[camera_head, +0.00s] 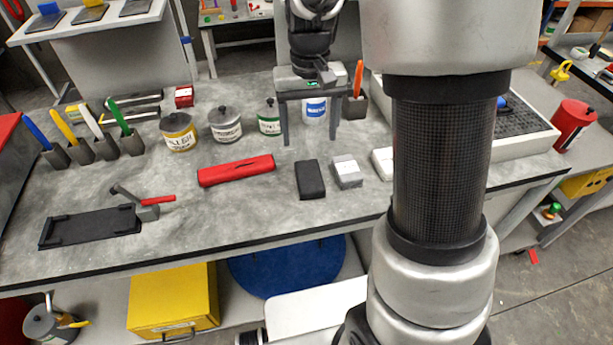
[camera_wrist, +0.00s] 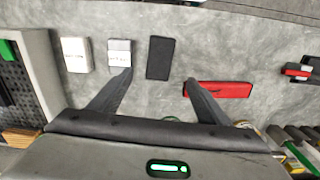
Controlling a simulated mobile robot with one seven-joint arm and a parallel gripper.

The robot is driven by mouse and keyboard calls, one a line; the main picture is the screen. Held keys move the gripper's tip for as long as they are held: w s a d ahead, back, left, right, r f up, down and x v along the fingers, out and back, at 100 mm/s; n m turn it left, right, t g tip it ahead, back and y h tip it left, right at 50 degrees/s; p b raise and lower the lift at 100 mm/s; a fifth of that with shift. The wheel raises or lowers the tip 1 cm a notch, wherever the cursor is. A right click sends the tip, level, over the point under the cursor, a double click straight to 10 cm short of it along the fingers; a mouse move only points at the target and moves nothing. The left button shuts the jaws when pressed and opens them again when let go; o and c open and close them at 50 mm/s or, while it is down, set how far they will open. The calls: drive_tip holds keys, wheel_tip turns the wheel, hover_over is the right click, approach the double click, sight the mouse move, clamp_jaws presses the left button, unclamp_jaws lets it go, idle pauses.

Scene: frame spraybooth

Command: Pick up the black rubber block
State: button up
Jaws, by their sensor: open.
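The black rubber block (camera_head: 310,179) lies flat on the grey workbench, right of the red case and just left of a grey-white block. In the wrist view the black block (camera_wrist: 160,58) lies ahead of my fingers, between their lines, its long side pointing away from me. My gripper (camera_head: 310,143) is open and empty above the bench, behind the black block in the head view. In the wrist view my gripper (camera_wrist: 158,80) has its fingers spread wide, one towards the grey-white block and one towards the red case. Nothing touches the black block.
The grey-white block (camera_head: 347,171) stands close beside it. The red case (camera_head: 236,170) lies to the left. Paint cans (camera_head: 225,124) and pen holders (camera_head: 131,143) stand behind. Bare bench lies in front of the black block.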

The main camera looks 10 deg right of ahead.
sight(309, 175)
wheel_tip(309, 175, down, 13)
drive_tip(key=shift+s+f+b, duration=0.1)
drive_tip(key=shift+f+b, duration=0.1)
drive_tip(key=shift+b, duration=0.3)
drive_tip(key=c, duration=1.3)
drive_tip(key=shift+o, duration=0.2)
wheel_tip(309, 175, up, 10)
drive_tip(key=p, duration=0.1)
